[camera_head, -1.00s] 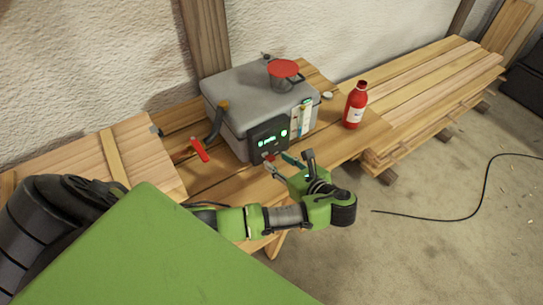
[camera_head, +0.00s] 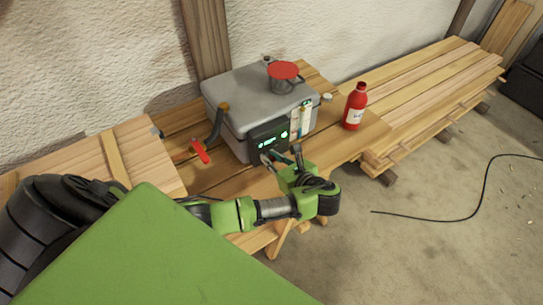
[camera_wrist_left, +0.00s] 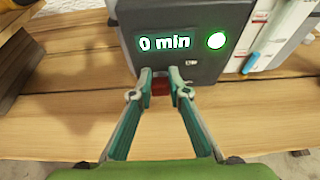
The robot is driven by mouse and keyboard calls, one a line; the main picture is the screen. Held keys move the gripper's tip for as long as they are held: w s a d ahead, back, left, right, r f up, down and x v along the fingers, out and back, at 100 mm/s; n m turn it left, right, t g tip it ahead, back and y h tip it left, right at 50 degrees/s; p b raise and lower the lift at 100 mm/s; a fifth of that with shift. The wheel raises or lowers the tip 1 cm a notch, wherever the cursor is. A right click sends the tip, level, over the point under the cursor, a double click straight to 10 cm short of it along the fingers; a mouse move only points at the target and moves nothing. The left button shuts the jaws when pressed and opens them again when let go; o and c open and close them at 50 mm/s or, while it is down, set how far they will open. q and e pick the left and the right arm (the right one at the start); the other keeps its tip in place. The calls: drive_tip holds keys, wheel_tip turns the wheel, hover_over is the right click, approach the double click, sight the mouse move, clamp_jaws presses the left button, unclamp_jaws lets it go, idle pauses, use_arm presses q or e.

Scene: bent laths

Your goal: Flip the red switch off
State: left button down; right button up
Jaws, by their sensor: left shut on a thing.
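The grey steam box (camera_head: 262,95) stands on the wooden bench and carries a dark control panel (camera_head: 268,137) on its front. The red switch (camera_wrist_left: 160,87) sits low on the panel, between my left fingertips (camera_wrist_left: 159,76). My left gripper (camera_head: 273,157) is at the panel's lower edge and shut on the red switch. In the head view the gripper hides the switch. My right gripper is not in view.
A red-topped pot (camera_head: 284,75) stands on the box. A red bottle (camera_head: 355,106) stands to its right. A red-handled tool (camera_head: 201,151) lies left of the box, near a dark hose (camera_head: 217,122). Stacked planks (camera_head: 425,95) lie at right.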

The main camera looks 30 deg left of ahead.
use_arm(q)
drive_tip(key=shift+f, duration=0.15)
drive_tip(key=shift+s+d+f+t+y+b, duration=0.15)
drive_tip(key=shift+f+y+b, duration=0.15)
drive_tip(key=shift+y+b, duration=0.25)
drive_tip(key=shift+w+d+f+t+y+b, duration=0.15)
drive_tip(key=shift+f+y+b, duration=0.2)
drive_tip(key=shift+y, duration=0.2)
wheel_tip(320, 180, down, 2)
drive_tip(key=y+b, duration=0.2)
drive_tip(key=b, duration=0.1)
drive_tip(key=t+y+b, duration=0.1)
drive_tip(key=y+b, duration=0.1)
drive_tip(key=t+y+b, duration=0.1)
drive_tip(key=b, duration=0.2)
drive_tip(key=shift+s+f+y+b, duration=0.15)
drive_tip(key=shift+f+y+b, duration=0.15)
drive_tip(key=shift+y, duration=0.1)
drive_tip(key=shift+t+y+b, duration=0.5)
drive_tip(key=shift+t+b, duration=0.1)
drive_tip(key=shift+b, duration=0.3)
drive_tip(key=shift+r, duration=0.1)
drive_tip(key=c, duration=1.9)
unclamp_jaws()
